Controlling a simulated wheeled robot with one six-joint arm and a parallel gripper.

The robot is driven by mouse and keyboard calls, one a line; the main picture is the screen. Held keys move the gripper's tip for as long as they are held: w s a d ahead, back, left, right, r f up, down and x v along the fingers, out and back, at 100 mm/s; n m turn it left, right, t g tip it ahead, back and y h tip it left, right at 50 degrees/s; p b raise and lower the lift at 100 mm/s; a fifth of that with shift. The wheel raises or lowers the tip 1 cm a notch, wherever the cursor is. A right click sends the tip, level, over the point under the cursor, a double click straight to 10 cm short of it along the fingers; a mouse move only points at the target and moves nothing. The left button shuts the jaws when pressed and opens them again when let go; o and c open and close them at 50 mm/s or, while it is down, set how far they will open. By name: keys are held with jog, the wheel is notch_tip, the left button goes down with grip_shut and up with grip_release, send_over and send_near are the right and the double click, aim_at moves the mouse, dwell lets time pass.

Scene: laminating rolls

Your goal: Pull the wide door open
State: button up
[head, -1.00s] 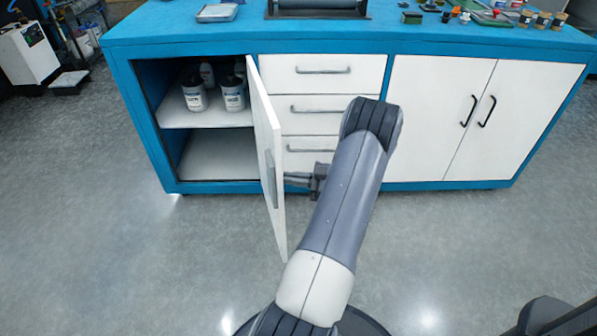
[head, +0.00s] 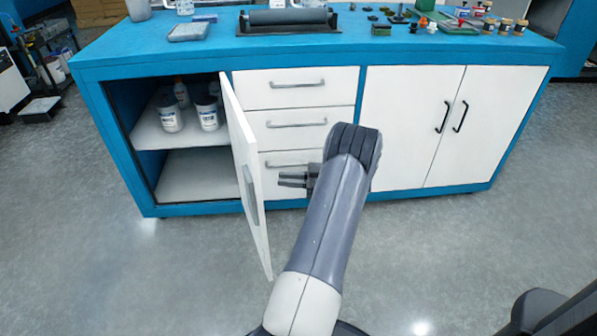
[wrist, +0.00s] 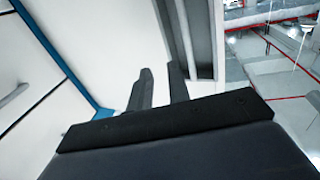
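The white door (head: 243,165) at the left of the blue bench stands swung out, about square to the bench front. Its grey bar handle (head: 250,195) is on the face turned right, towards my arm. My gripper (head: 284,180) is to the right of this door, its fingers pointing left at it, with a gap to the handle. In the wrist view, the two dark fingers (wrist: 160,88) are apart with nothing between them. A pale surface lies behind them, and a grey upright strip (wrist: 203,40) beside them may be the handle.
The open cupboard holds several white tubs (head: 208,113) on its shelf (head: 185,137). Drawers (head: 297,88) are behind my arm. Shut double doors (head: 412,130) with black handles are at the right. The grey floor (head: 150,280) left of the door is clear.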

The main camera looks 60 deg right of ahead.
jog(key=shift+s+d+b, duration=0.2)
jog(key=shift+d+b, duration=0.8)
jog(key=shift+d, duration=1.6)
